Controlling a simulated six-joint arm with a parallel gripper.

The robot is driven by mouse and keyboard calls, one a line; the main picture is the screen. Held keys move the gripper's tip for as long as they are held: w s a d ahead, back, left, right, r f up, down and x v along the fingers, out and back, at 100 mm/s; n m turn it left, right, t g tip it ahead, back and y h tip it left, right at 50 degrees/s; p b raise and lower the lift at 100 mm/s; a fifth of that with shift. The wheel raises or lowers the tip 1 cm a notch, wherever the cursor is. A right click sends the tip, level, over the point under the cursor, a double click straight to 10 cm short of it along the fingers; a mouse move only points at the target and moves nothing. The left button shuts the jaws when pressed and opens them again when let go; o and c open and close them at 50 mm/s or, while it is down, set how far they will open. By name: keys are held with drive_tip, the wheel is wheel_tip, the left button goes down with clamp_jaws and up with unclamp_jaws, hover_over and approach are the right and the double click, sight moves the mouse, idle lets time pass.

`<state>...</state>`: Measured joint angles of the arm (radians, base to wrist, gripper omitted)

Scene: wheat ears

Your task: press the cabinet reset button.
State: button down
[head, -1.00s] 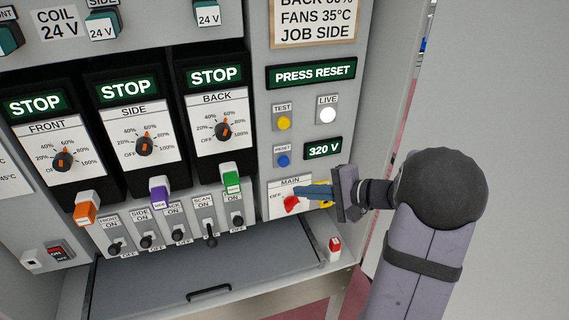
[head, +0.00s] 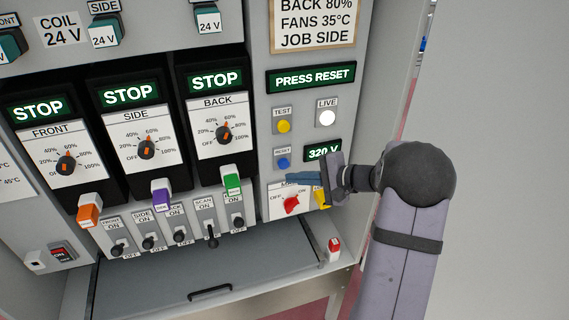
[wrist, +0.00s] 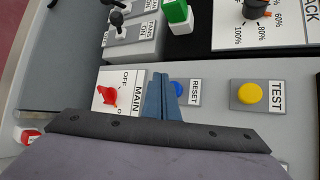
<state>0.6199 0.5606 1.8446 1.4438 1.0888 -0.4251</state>
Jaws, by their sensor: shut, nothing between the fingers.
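The blue reset button (head: 283,163) sits on the cabinet's right panel, under the yellow test button (head: 284,127). In the wrist view the reset button (wrist: 178,88) is partly hidden behind my fingers, beside its RESET label (wrist: 194,92). My gripper (head: 290,178) is shut and empty. Its blue fingertips are just below the reset button in the head view, and in the wrist view the fingertips (wrist: 161,77) lie between the button and the MAIN plate. I cannot tell how far they stand off the panel. The display (head: 311,77) reads PRESS RESET.
The red MAIN knob (head: 291,204) is just below my fingers, with a yellow piece (head: 321,198) beside it. A white LIVE lamp (head: 327,118) and a 320 V display (head: 322,150) are close by. Toggle switches (head: 212,238) line the lower left.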

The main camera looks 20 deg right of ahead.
sight(281, 168)
drive_tip(key=shift+w, duration=1.15)
drive_tip(key=shift+w+b, duration=0.6)
drive_tip(key=shift+w, duration=0.4)
idle(2.2)
drive_tip(key=shift+s, duration=0.2)
drive_tip(key=shift+s+b, duration=0.6)
drive_tip(key=shift+s, duration=0.2)
drive_tip(key=shift+s, duration=0.1)
drive_tip(key=shift+s+b, duration=1.05)
drive_tip(key=shift+s, duration=1.35)
